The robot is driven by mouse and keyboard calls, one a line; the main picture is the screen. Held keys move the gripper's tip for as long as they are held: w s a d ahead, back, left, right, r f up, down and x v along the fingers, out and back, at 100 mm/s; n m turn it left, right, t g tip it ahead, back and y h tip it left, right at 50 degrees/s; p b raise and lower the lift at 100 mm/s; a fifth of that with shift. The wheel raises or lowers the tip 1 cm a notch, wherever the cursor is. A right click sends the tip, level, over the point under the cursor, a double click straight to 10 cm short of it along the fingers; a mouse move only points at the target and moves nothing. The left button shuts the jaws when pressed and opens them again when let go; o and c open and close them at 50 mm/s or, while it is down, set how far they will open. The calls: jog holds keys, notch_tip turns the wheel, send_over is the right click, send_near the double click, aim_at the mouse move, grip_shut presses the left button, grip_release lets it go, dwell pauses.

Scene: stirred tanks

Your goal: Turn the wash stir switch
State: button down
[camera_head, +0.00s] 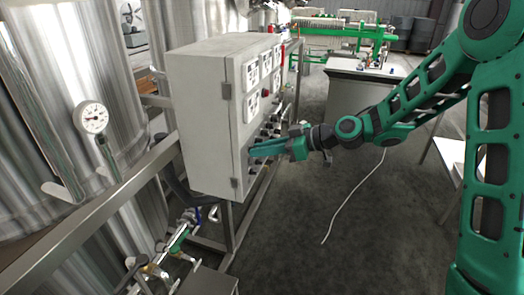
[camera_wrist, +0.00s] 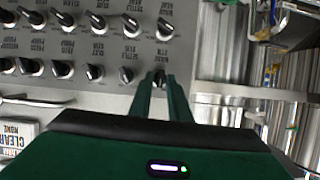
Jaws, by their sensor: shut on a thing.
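The grey control cabinet (camera_head: 205,120) stands left of centre in the head view, with rows of black rotary switches on its front. In the wrist view the panel (camera_wrist: 110,75) shows upside down, with small labels that I cannot read surely. My gripper (camera_head: 252,151) reaches from the right to the lower near part of the panel. In the wrist view, its two green fingers (camera_wrist: 160,83) are closed around one black switch (camera_wrist: 159,76) at the right end of the lower row. I take this to be the wash stir switch; its pointer is mostly hidden between the fingers.
Other switches sit close by, including one just left (camera_wrist: 126,74) and one above right (camera_wrist: 165,28). Steel tanks (camera_head: 50,110) and a frame rail (camera_head: 100,205) stand at the left. The floor (camera_head: 310,220) right of the cabinet is clear except for a white cable (camera_head: 352,200).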

jog(key=m+g, duration=0.1)
jog(key=m, duration=0.1)
jog(key=m+g+y, duration=0.1)
jog(key=shift+w+d+m, duration=0.15)
jog(key=shift+w+m, duration=0.25)
dwell(0.5)
jog(key=c, duration=1.9)
grip_release()
jog(key=shift+o, duration=0.2)
jog(key=shift+f, duration=0.1)
jog(key=v, duration=1)
jog(key=shift+d, duration=0.45)
jog(key=shift+w, duration=0.1)
